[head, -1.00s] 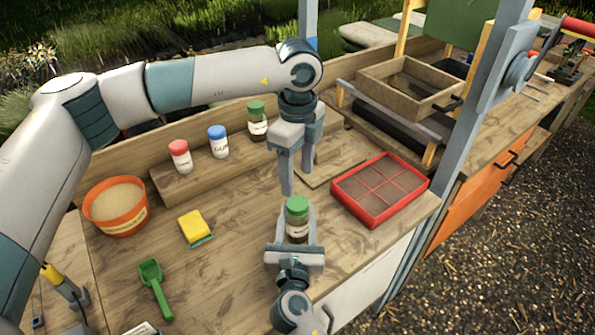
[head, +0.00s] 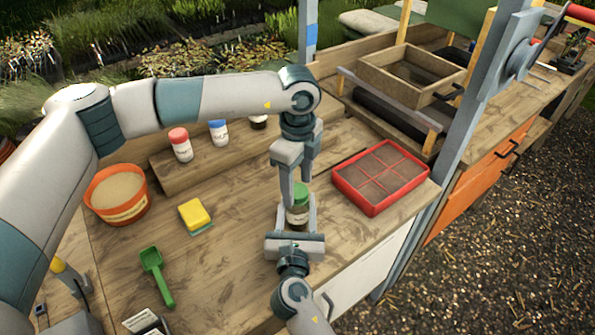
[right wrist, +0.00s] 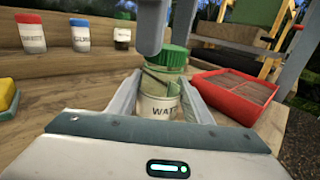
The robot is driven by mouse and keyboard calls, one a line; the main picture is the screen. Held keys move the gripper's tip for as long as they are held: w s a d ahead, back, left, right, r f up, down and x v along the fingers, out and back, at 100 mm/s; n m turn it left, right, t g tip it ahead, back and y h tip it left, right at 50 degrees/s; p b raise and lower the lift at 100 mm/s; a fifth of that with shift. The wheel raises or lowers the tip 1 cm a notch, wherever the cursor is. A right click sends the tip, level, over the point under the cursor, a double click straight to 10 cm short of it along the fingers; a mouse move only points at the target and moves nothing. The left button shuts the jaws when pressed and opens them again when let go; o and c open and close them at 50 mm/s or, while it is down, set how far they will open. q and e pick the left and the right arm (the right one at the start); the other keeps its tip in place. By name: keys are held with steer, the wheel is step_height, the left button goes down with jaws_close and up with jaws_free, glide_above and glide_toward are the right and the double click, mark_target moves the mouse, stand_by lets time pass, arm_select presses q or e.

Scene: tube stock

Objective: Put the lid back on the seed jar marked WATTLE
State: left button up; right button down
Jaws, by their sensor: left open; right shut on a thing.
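The seed jar (head: 298,216) stands in the jaws of my right gripper (head: 298,222), which is shut on its body. In the right wrist view its label (right wrist: 160,108) reads "WAT", the rest hidden. A green lid (head: 300,190) is at the jar's mouth; it also shows in the right wrist view (right wrist: 174,56). I cannot tell whether it is fully seated. My left gripper (head: 297,190) is open and points down, with its fingers beside the lid. One left finger hides part of the lid.
Red-lidded (head: 180,146) and blue-lidded (head: 218,133) jars stand on the back step, with a third partly hidden by my left arm. A red seed tray (head: 381,177) lies close on the right. A sponge (head: 195,214), green scoop (head: 156,274) and orange pot (head: 118,195) are left.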

arm_select(q)
steer(key=shift+f, duration=0.5)
steer(key=c, duration=1.1)
